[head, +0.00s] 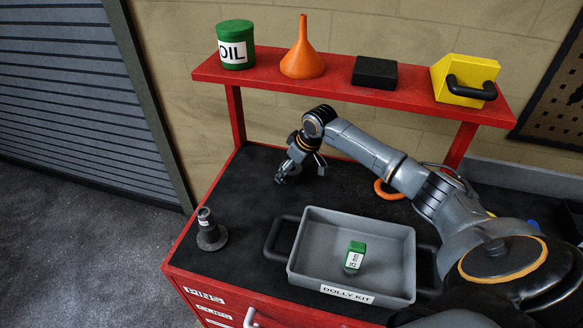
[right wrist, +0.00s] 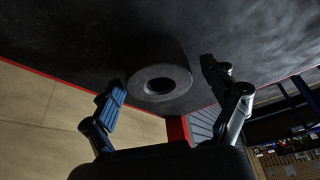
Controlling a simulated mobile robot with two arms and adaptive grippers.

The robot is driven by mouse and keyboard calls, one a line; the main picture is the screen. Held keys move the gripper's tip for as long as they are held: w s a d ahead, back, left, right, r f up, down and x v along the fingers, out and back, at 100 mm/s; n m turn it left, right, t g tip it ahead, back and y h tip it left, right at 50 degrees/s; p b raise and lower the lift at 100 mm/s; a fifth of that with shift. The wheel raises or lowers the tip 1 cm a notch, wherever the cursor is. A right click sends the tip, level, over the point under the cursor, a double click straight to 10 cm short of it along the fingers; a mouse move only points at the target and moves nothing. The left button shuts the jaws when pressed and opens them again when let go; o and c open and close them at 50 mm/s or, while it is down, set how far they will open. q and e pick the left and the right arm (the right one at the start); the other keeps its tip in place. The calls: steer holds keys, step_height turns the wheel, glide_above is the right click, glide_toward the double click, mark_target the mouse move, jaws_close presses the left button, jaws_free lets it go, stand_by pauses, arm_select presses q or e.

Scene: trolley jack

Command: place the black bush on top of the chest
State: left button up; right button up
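The black bush (right wrist: 160,84) is a thick dark ring with a round hole, seen in the right wrist view. It lies between the spread fingers of my right gripper (right wrist: 161,80), against the dark top surface, with gaps visible at both sides. In the head view my right gripper (head: 301,172) is low over the back of the chest's black top, and I cannot make out the bush there. The red chest (head: 250,205) has a black top and labelled front drawers. My left gripper is not in view.
A dark flanged pin (head: 210,232) stands at the left front. An orange ring (head: 388,190) lies behind the tray. A red shelf (head: 330,84) with several items overhangs the back. The left middle is clear.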

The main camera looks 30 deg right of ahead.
steer(key=v, duration=0.3)
steer(key=shift+b, duration=0.35)
steer(key=s+d+b, duration=0.1)
steer(key=s, duration=0.2)
steer(key=s+d+b, duration=0.1)
steer(key=s, duration=0.2)
steer(key=s+d+b, duration=0.1)
steer(key=s, duration=0.2)
steer(key=shift+s+d+f, duration=0.2)
steer(key=shift+s, duration=0.1)
steer(key=shift+s+d+r, duration=0.15)
steer(key=shift+s+r, duration=0.05)
steer(key=shift+s, duration=0.7)
